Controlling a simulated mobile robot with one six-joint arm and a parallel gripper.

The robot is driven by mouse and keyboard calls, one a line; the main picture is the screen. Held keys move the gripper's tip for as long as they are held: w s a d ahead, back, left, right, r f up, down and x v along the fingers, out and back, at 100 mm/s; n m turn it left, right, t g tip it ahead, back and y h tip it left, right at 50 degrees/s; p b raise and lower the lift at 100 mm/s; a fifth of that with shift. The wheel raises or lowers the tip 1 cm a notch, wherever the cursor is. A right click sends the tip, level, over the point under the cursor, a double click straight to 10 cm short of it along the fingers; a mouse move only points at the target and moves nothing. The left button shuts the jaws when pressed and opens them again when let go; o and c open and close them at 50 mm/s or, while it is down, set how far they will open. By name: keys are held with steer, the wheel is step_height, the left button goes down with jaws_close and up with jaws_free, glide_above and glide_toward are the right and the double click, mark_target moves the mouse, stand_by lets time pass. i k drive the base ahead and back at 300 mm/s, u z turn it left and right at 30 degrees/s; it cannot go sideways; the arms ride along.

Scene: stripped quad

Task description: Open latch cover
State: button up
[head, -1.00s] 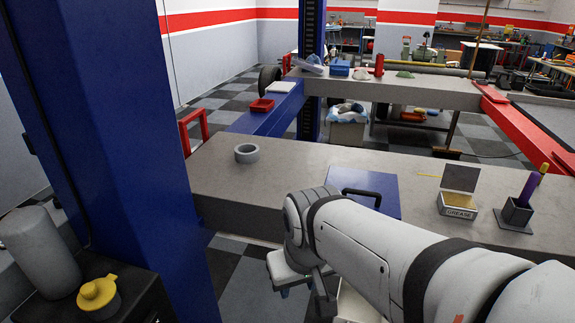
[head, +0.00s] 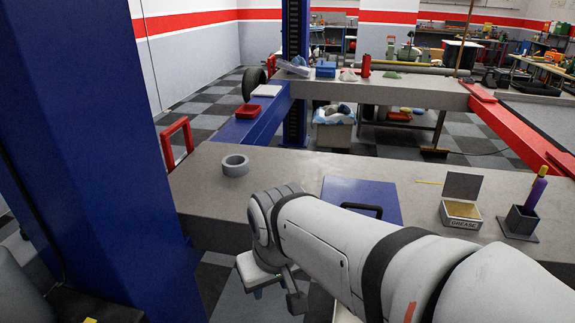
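A blue case (head: 362,196) with a black handle lies flat on the grey bench top; my arm hides part of its near side. A small box marked GREASE (head: 461,213) stands to its right, with its lid raised upright at the back. I cannot tell which thing bears the latch cover. My gripper (head: 272,291) hangs below my wrist at the bench's near edge, left of and nearer than the blue case. Only part of it shows, and its fingertips are not clear.
A grey tape roll (head: 235,165) lies on the left of the bench (head: 290,165). A dark holder (head: 520,221) with a purple tool stands at the right. A thick blue post (head: 100,150) rises close on the left. Clear bench top lies between the tape and the case.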

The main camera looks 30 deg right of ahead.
mark_target(379, 200)
steer(key=z, duration=0.05)
steer(key=i, duration=0.8)
steer(key=z, duration=2.3)
